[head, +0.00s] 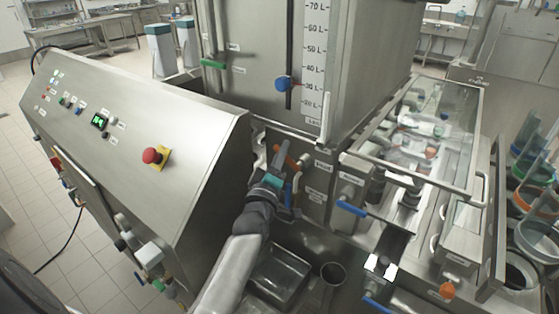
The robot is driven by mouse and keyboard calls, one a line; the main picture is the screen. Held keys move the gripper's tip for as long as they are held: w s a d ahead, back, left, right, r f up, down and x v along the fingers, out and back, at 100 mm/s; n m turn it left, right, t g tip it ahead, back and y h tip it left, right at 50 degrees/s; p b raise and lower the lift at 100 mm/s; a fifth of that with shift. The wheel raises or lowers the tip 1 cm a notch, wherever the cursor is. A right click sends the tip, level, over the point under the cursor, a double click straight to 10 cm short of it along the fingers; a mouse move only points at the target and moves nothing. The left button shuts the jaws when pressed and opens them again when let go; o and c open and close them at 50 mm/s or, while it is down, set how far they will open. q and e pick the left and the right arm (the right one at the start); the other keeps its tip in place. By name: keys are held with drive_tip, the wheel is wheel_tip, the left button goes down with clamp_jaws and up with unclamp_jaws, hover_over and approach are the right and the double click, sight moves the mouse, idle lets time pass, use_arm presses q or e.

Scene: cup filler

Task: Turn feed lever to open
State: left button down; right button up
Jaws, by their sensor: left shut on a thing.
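My left arm comes in from the bottom of the head view, and its gripper (281,160) is at the steel front panel below the tank. The gripper is shut on an orange lever (278,156), which shows beside the fingers. The fingers hide part of the lever, and the labels near it are too small to read. My right gripper is not in view.
A sloped control console (200,130) with a red stop button (151,155) stands close to the left of my arm. A blue lever (351,209) sticks out at the right. A steel basin (278,278) and a cup-like container (333,273) are below.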

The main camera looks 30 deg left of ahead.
use_arm(q)
drive_tip(key=m, duration=0.2)
drive_tip(key=m+t+b, duration=0.1)
drive_tip(key=shift+d+r+m+h, duration=0.3)
drive_tip(key=shift+d+r+h, duration=0.1)
drive_tip(key=m+h, duration=0.1)
drive_tip(key=m, duration=0.1)
drive_tip(key=d+r+m+t+h, duration=0.1)
drive_tip(key=m, duration=0.1)
drive_tip(key=shift+s+d+m+b, duration=0.1)
drive_tip(key=shift+d+m+b, duration=0.1)
drive_tip(key=shift+m+b, duration=0.15)
drive_tip(key=m+h, duration=0.1)
drive_tip(key=m, duration=0.1)
drive_tip(key=d+m+h, duration=0.1)
drive_tip(key=shift+r+m+t, duration=0.2)
drive_tip(key=shift+m+t, duration=0.15)
drive_tip(key=shift+t, duration=0.05)
drive_tip(key=shift+d+r+m+h, duration=0.1)
drive_tip(key=shift+d+m+h, duration=0.4)
drive_tip(key=shift+m, duration=0.55)
drive_tip(key=shift+d+m+h, duration=0.15)
drive_tip(key=shift+m+h, duration=0.55)
drive_tip(key=shift+m, duration=0.35)
drive_tip(key=shift+s, duration=0.1)
drive_tip(key=c, duration=0.8)
unclamp_jaws()
